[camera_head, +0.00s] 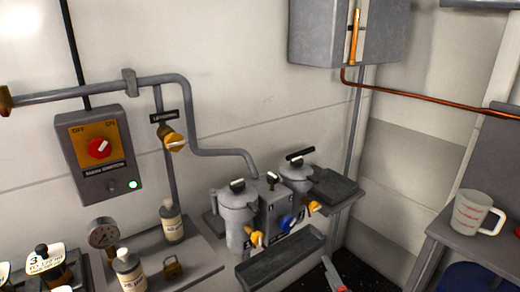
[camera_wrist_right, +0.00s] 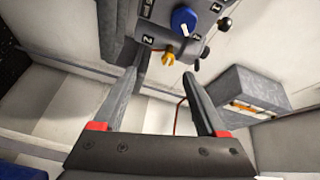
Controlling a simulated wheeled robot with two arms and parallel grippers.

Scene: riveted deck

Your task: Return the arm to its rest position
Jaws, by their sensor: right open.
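My right gripper (camera_head: 334,274) shows only in part at the bottom edge of the head view, right of centre, as a grey finger with a red piece. In the right wrist view the right gripper (camera_wrist_right: 160,78) has its two grey fingers spread apart, with nothing between them. The fingers point toward the machine with the blue knob (camera_wrist_right: 183,20) and the orange tap (camera_wrist_right: 168,58). I cannot tell the exact gap to it. My left gripper is not in view.
The two-canister machine (camera_head: 270,215) stands on a wall shelf, with a drip tray (camera_head: 280,258) in front. A measuring cup (camera_head: 472,213) sits on the counter at right. Bottles (camera_head: 172,222) and a gauge (camera_head: 103,234) are at left. A switch box (camera_head: 98,150) hangs on the wall.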

